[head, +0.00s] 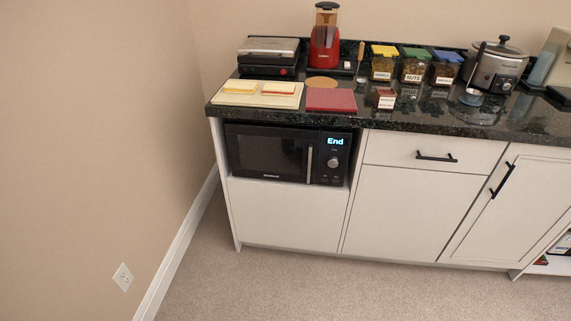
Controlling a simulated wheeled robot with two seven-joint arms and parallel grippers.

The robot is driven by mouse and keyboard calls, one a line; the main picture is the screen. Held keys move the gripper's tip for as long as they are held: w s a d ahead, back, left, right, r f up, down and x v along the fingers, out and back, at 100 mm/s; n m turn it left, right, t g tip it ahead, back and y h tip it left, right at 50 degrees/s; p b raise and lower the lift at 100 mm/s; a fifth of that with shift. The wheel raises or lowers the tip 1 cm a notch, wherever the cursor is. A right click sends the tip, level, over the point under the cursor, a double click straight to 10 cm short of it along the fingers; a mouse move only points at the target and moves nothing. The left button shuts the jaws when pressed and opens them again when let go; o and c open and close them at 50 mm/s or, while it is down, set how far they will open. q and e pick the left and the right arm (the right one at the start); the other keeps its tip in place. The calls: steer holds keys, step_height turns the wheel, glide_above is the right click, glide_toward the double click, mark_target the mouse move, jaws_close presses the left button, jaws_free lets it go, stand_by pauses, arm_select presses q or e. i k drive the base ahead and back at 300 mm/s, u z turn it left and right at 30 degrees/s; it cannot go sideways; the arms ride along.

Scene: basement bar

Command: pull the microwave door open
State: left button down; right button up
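The black microwave (262,176) sits in an open bay of the white cabinet, under the dark countertop at its left end. Its door (265,151) looks shut. A vertical silver handle (309,164) stands at the door's right edge. Right of the handle, the control panel has a lit display reading "End" (335,141) and a round knob (333,162). Neither of my grippers shows in the head view.
A wall borders the cabinet on the left; carpet (290,287) in front is clear. The countertop (440,122) holds a grill (268,56), a red appliance (325,48), boards, jars and a slow cooker (497,66). A drawer handle (436,157) and cabinet handle (503,180) protrude on the right.

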mark_target(257, 151)
steer(key=u, duration=1.2)
steer(key=i, duration=1)
steer(key=z, duration=0.55)
